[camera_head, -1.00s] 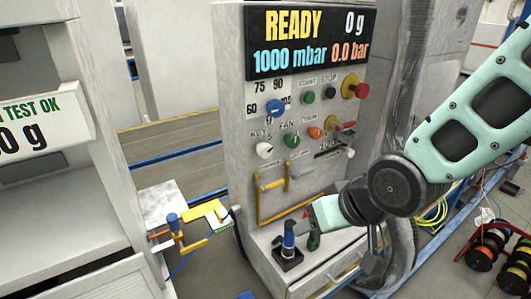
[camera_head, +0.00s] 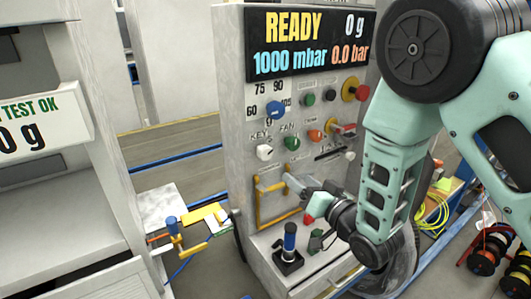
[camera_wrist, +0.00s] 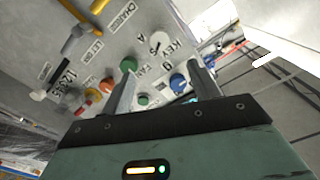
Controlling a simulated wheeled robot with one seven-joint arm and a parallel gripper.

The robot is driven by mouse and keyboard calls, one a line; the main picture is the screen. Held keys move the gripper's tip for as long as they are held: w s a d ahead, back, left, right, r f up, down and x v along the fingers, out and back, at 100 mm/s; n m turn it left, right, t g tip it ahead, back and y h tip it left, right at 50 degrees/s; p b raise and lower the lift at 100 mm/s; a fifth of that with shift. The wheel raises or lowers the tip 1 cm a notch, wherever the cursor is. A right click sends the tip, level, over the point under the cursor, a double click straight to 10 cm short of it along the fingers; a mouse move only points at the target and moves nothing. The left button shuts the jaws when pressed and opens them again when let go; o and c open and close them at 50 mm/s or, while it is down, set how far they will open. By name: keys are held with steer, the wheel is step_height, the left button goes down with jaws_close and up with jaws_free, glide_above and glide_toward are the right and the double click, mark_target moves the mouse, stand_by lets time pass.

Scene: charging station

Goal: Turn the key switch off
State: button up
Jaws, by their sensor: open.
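The knob's exact turn angle is hard to tell.
Close to the key switch are a green FAN knob (camera_head: 292,143), a blue dial (camera_head: 275,108) and an orange knob (camera_head: 314,136). A yellow handle frame (camera_head: 259,200) sits below.

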mark_target(267, 154)
steer(key=p+x, duration=0.5)
steer(key=x, duration=1.1)
steer(key=shift+w+a, duration=0.1)
steer(key=shift+w, duration=0.05)
steer(key=c, duration=1)
